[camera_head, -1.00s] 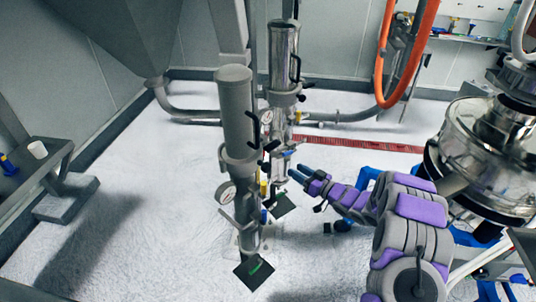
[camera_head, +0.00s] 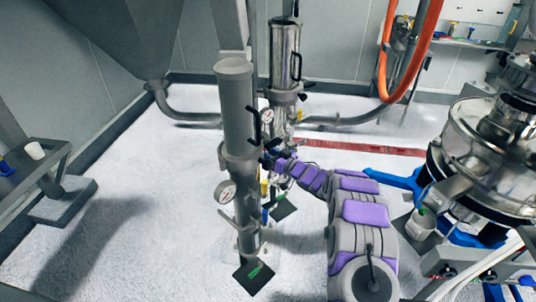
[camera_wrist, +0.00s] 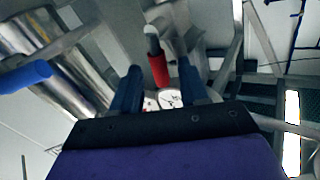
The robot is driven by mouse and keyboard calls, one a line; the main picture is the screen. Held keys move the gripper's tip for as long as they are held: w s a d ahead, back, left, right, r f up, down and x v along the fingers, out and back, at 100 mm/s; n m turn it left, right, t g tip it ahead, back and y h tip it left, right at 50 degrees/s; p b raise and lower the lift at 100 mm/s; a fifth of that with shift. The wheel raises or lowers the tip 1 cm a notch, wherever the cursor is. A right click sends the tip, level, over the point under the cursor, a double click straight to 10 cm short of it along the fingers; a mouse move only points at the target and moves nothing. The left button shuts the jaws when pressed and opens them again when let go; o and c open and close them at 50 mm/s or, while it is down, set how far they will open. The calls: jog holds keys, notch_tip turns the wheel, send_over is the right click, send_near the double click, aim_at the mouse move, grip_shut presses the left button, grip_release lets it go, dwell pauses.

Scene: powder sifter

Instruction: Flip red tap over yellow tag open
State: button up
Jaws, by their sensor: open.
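The red tap (camera_wrist: 160,70) shows in the wrist view as a red handle with a grey end, between my two dark blue fingertips and beyond them. My gripper (camera_wrist: 158,82) is open, with a finger to each side of the tap; I cannot tell whether either touches it. In the head view my gripper (camera_head: 271,160) is at the right side of the near grey column (camera_head: 241,125). The yellow tag (camera_head: 264,187) shows as a small yellow patch just below my gripper. I cannot make out the red tap in the head view.
A blue handle (camera_wrist: 25,75) is at the left in the wrist view. A steel sifter (camera_head: 490,150) stands at the right. The floor left of the columns is clear.

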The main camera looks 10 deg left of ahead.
grip_shut()
dwell(0.5)
